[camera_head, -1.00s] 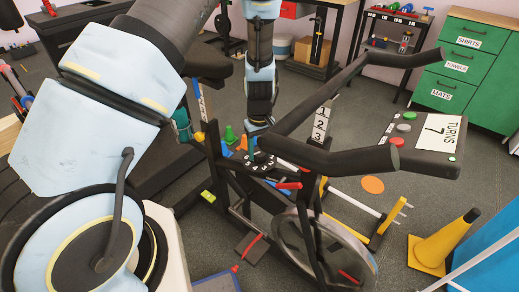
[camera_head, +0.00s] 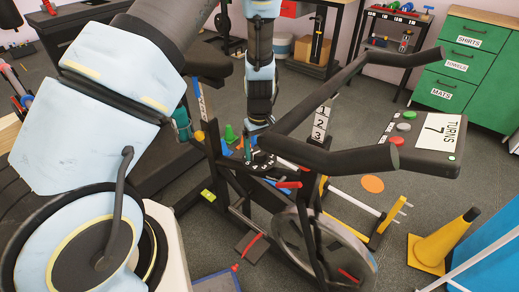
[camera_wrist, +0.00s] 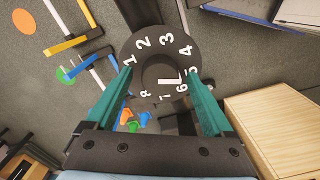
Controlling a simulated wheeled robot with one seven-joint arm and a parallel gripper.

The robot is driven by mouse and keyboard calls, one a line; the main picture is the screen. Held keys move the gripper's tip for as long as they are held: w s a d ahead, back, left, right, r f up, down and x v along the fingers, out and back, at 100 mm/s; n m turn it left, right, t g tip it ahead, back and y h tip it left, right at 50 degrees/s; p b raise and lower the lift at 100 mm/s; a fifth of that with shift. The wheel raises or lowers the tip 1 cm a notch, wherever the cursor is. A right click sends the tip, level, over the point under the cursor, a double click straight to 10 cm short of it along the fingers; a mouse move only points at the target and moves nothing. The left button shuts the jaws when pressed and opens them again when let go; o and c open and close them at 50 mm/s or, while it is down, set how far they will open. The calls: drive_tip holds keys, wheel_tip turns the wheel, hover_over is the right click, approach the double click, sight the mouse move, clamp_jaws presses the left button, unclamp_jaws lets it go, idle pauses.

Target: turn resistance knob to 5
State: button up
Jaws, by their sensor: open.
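The resistance knob (camera_wrist: 158,72) is a round black dial with white numbers on the exercise bike. In the wrist view it sits between my gripper's teal fingers (camera_wrist: 165,97). The numbers 1 to 4 run along its upper edge, and 6, 7 and 8 along the lower edge. The 5 at the right is partly covered by a finger. A white mark shows on the raised centre and lies toward the 5 and 6 side; the exact number is unclear. My gripper is open, one finger on each side of the centre; contact is unclear. In the head view my gripper (camera_head: 249,148) is over the dial.
The bike's black handlebars (camera_head: 345,160) stand close right of my arm. A console (camera_head: 425,140) reading "7 TURNS" is at the right. A yellow cone (camera_head: 440,243) and orange disc (camera_head: 372,184) are on the floor. Small coloured cones (camera_wrist: 132,118) show below the dial.

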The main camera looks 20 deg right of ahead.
sight(259, 151)
wheel_tip(259, 151, up, 11)
drive_tip(key=shift+b, duration=0.35)
drive_tip(key=shift+f, duration=0.1)
idle(0.3)
drive_tip(key=s+a+r+p, duration=0.1)
drive_tip(key=a+r, duration=0.3)
drive_tip(key=a, duration=0.6)
drive_tip(key=s+a+r+m+t, duration=0.1)
drive_tip(key=a+r, duration=0.4)
drive_tip(key=a, duration=0.5)
drive_tip(key=s+a+r+m+p, duration=0.1)
drive_tip(key=a+r, duration=0.4)
drive_tip(key=a, duration=0.5)
drive_tip(key=shift+s+t+p, duration=0.3)
drive_tip(key=shift+s, duration=0.2)
drive_tip(key=shift+a, duration=0.1)
